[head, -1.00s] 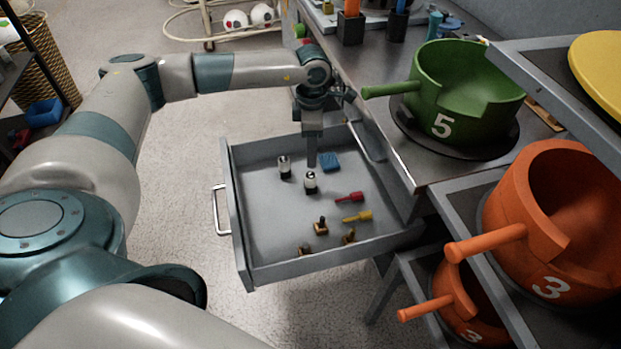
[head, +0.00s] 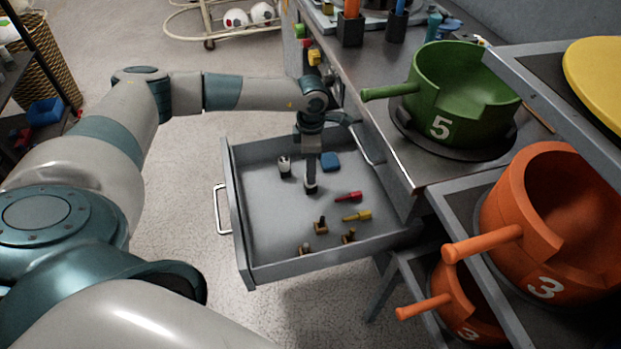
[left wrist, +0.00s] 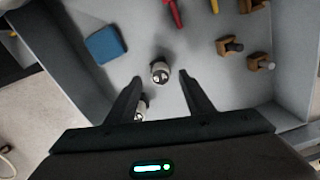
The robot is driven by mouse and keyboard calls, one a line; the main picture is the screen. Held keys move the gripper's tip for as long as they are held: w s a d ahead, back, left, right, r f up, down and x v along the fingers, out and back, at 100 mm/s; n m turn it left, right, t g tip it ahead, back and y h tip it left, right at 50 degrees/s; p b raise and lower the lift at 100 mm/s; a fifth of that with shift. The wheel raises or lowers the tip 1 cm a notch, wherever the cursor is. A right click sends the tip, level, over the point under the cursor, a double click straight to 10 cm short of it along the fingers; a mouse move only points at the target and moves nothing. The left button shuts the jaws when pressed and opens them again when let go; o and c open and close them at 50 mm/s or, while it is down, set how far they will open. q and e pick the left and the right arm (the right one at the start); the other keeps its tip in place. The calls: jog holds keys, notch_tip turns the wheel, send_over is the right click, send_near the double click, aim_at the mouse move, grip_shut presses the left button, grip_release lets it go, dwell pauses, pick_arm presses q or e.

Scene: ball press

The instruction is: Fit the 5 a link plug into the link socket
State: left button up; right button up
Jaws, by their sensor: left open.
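Two black-and-white cylindrical plugs stand in the open grey drawer (head: 265,225). I cannot read which of them is the 5 A one. My left gripper (head: 311,183) points down over the nearer plug (head: 310,190) and hides most of it in the head view. In the left wrist view, the open left gripper (left wrist: 158,85) has this plug (left wrist: 160,71) just beyond and between its fingertips, not gripped. The other plug (head: 284,167) stands to the left; in the wrist view (left wrist: 140,109) the left finger partly covers it. I cannot make out the link socket. My right gripper is not in view.
The drawer also holds a blue block (head: 330,161), a red piece (head: 348,197), a yellow piece (head: 357,216) and several small brown pieces (head: 320,225). Drawer walls surround the gripper. A green pot (head: 465,95) stands on the bench to the right, with orange pots (head: 545,215) nearer.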

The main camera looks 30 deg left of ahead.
pick_arm(q)
jog(key=shift+f, duration=1.6)
jog(key=c, duration=1.1)
